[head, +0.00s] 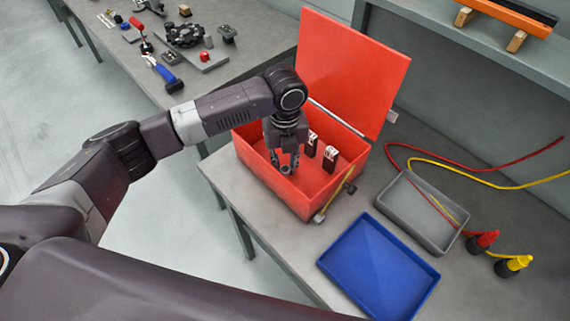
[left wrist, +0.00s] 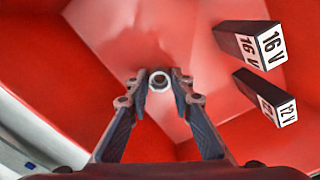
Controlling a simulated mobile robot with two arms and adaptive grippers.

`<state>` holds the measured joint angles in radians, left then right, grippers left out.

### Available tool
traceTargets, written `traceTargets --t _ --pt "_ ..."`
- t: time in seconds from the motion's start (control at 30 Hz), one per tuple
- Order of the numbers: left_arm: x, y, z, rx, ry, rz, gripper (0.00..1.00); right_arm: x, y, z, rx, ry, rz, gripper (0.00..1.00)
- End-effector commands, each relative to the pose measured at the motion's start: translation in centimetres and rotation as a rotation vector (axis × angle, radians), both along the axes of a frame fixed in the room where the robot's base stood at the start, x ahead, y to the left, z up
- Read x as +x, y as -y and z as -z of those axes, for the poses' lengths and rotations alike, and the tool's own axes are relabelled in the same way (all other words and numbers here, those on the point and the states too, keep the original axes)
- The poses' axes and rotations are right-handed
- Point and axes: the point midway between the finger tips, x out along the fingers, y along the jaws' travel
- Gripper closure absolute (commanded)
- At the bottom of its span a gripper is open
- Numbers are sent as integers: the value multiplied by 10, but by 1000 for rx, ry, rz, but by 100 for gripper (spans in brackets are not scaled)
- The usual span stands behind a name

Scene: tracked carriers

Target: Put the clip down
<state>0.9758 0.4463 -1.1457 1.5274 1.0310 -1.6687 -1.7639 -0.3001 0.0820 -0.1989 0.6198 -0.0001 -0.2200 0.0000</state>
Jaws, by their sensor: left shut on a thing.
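My left gripper (head: 284,165) reaches down into the open red box (head: 278,194). In the left wrist view its fingers (left wrist: 158,82) are closed around a small grey round piece, which I take for the clip (left wrist: 159,80). Only its ring-like end shows; the rest is hidden. The clip is too small to make out in the head view. The red inside of the box lies below the fingertips; I cannot tell whether the clip touches it. My right gripper is not in view.
Two black blocks stand in the box right of the gripper, marked 16 V (left wrist: 245,42) and 12 V (left wrist: 265,97). The box lid (head: 350,70) is raised. A blue tray (head: 380,268) and a grey tray (head: 425,212) lie to the right, near red and yellow cables.

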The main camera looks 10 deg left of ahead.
Motion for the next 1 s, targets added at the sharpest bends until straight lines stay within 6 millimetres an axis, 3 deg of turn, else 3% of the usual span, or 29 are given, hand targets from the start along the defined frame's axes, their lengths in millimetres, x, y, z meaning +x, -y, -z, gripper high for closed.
traceTargets --t 0.03,0.07,0.2,0.57,0.67,1.0 --pt "-1 0 2 0 -1 0 100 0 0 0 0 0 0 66" --pt "0 0 2 0 -1 0 76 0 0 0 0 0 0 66" --pt "0 0 2 0 -1 0 61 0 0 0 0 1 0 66" --pt "1 0 -5 -1 2 0 61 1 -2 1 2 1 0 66" --pt "1 0 -17 -2 3 -1 61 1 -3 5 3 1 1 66" --pt "1 1 -89 -1 4 1 61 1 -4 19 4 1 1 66"
